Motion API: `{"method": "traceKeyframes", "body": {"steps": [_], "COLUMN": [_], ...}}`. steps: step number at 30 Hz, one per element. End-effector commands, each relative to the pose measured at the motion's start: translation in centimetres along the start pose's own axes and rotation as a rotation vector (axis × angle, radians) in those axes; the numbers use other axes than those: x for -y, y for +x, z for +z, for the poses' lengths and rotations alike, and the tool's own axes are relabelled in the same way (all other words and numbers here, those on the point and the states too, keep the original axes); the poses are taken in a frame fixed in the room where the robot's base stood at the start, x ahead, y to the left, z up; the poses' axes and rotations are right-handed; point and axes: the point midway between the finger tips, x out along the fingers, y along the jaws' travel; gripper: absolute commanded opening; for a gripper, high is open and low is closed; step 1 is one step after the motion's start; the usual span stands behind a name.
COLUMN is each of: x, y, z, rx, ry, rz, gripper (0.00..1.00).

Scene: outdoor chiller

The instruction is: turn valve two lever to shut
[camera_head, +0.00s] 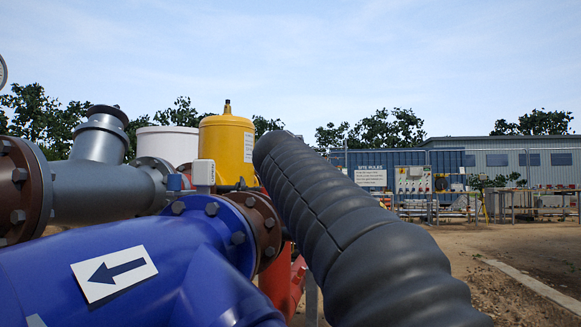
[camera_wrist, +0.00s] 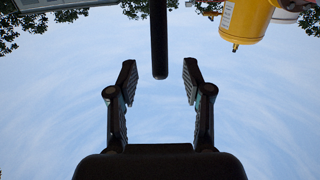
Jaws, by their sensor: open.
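In the wrist view my gripper (camera_wrist: 159,82) is open, with one finger on each side and clear sky between them. A dark straight bar with a rounded end (camera_wrist: 159,40) comes down from the top edge into the gap between the fingertips, apart from both. It looks like a lever handle, but no label shows, so I cannot tell which valve it belongs to. Its far end is out of view. In the head view my gripper does not show and I can make out no lever.
A blue pipe (camera_head: 185,255) with a white arrow plate (camera_head: 114,273) fills the lower left of the head view. Behind are a grey pipe (camera_head: 90,190) and a yellow tank (camera_head: 227,150), also at upper right in the wrist view (camera_wrist: 243,20). Open ground (camera_head: 510,245) lies right.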

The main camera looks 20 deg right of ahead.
Motion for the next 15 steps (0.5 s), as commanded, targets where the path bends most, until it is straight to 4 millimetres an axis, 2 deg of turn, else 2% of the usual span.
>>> {"method": "traceKeyframes", "body": {"steps": [1,9,15], "x": [-0.1,-0.1,-0.1], "y": [1.2,6.1,8.6], "z": [-0.2,-0.2,-0.2], "rx": [0.001,0.001,0.000], "ry": [-0.001,0.000,0.000], "rz": [0.003,0.002,0.001], "gripper": [0.50,0.50,0.50]}}
